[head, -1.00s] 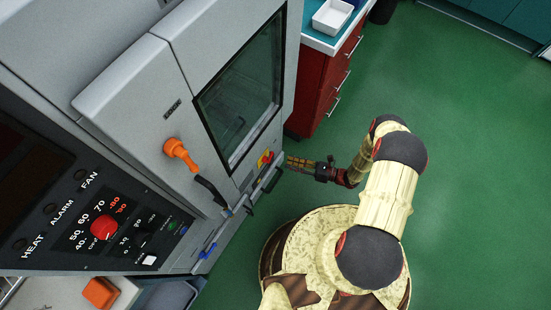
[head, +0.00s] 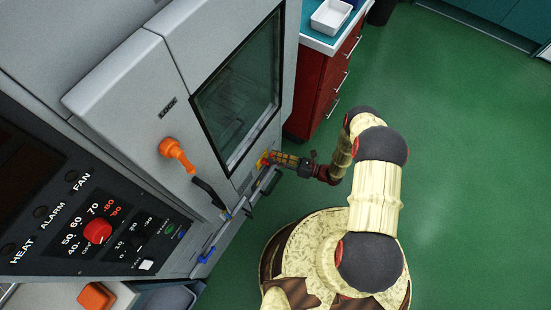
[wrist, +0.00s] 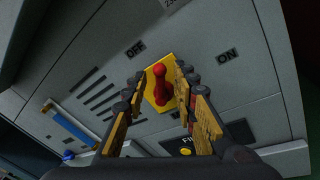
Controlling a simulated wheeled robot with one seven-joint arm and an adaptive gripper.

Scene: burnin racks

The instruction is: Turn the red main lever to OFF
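The red main lever (wrist: 160,86) sits on a yellow plate (wrist: 150,98) on the grey cabinet front. In the wrist view it stands between the two fingers of my gripper (wrist: 156,92), which are apart on either side of it. The lever's knob points up in that view, between the OFF label (wrist: 135,49) at upper left and the ON label (wrist: 228,55) at right. In the head view my gripper (head: 272,160) is at the cabinet front and hides most of the lever. I cannot tell whether the fingers touch the lever.
An orange handle (head: 176,154) and a black lever (head: 208,192) are on the cabinet door. A red knob (head: 98,231) is on the control panel. A red drawer unit (head: 325,85) stands beyond; green floor is free at right.

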